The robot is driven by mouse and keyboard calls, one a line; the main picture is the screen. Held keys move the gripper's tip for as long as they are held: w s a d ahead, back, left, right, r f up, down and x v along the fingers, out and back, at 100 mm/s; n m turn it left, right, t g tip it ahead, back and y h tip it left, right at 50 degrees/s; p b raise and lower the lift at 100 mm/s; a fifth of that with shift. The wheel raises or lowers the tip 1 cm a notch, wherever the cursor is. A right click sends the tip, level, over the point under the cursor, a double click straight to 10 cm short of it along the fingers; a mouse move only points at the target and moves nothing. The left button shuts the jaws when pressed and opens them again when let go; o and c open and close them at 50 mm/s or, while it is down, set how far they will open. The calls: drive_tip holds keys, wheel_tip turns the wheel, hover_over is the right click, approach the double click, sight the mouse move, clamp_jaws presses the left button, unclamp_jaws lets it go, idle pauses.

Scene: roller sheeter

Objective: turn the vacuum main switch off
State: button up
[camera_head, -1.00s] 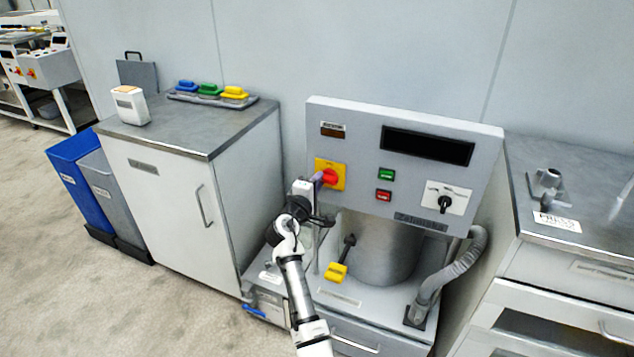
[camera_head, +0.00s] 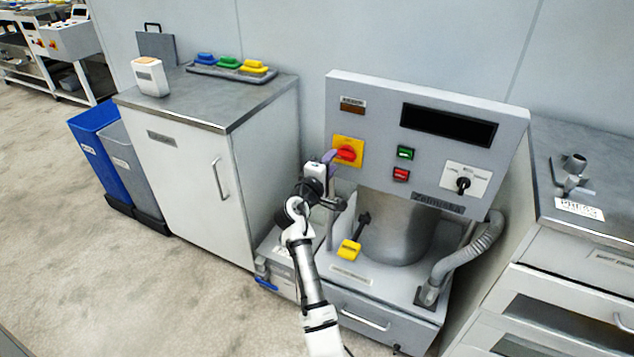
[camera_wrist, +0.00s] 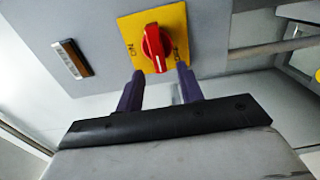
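The main switch is a red rotary knob (camera_head: 347,153) on a yellow plate (camera_head: 358,143) at the left of the grey machine panel. In the wrist view the red knob (camera_wrist: 156,47) shows its ridge close to upright on the yellow plate (camera_wrist: 128,24), which bears small markings. My gripper (camera_head: 332,156) is just left of the knob in the head view. In the wrist view my gripper (camera_wrist: 160,75) has its two purple fingers apart, with a gap between them below the knob. The gripper looks empty. Whether a fingertip touches the plate is unclear.
The panel also carries a green button (camera_head: 405,152), a red button (camera_head: 400,174), a black rotary switch (camera_head: 463,184) and a dark display (camera_head: 448,125). A yellow-handled lever (camera_head: 349,250) and a grey hose (camera_head: 465,258) are below. A white cabinet (camera_head: 180,185) stands left.

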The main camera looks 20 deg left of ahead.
drive_tip(key=s+b, duration=0.2)
drive_tip(key=s, duration=0.9)
drive_tip(key=shift+a, duration=0.2)
